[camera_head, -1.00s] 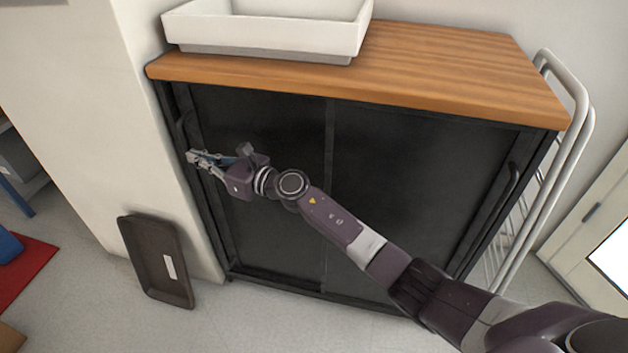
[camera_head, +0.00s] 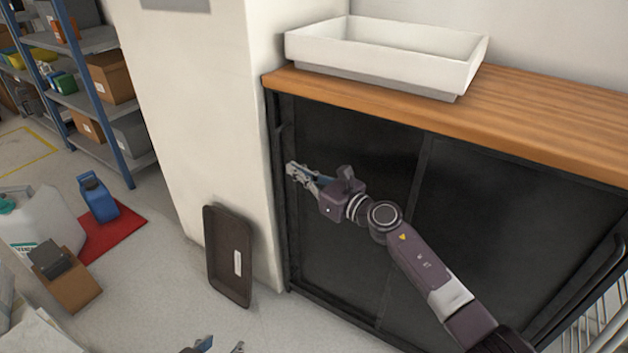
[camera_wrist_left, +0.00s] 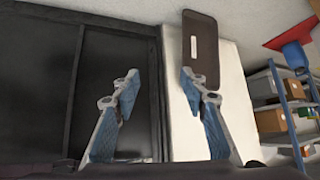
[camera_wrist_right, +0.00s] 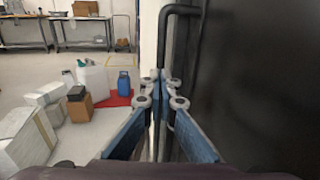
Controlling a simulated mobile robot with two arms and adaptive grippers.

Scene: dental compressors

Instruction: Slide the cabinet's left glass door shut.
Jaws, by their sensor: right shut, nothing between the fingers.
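The black cabinet's left glass door (camera_head: 350,205) fills the left half of its front. Its dark handle (camera_head: 277,155) is near the cabinet's left edge, and a dark bent handle bar (camera_wrist_right: 166,40) shows in the right wrist view. My right gripper (camera_head: 292,170) is shut and empty at the door's left edge, close by the handle; contact is unclear. It also shows in the right wrist view (camera_wrist_right: 159,88). My left gripper (camera_head: 220,346) is low at the bottom of the head view, away from the door. The left wrist view shows it open and empty (camera_wrist_left: 159,84).
A white basin (camera_head: 375,62) stands on the wooden top (camera_head: 540,112). A dark tray (camera_head: 228,265) leans on the white wall (camera_head: 195,120) left of the cabinet. A blue can (camera_head: 97,198) and a cardboard box (camera_head: 70,285) stand on the left floor. The right door (camera_head: 490,235) is beside the left one.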

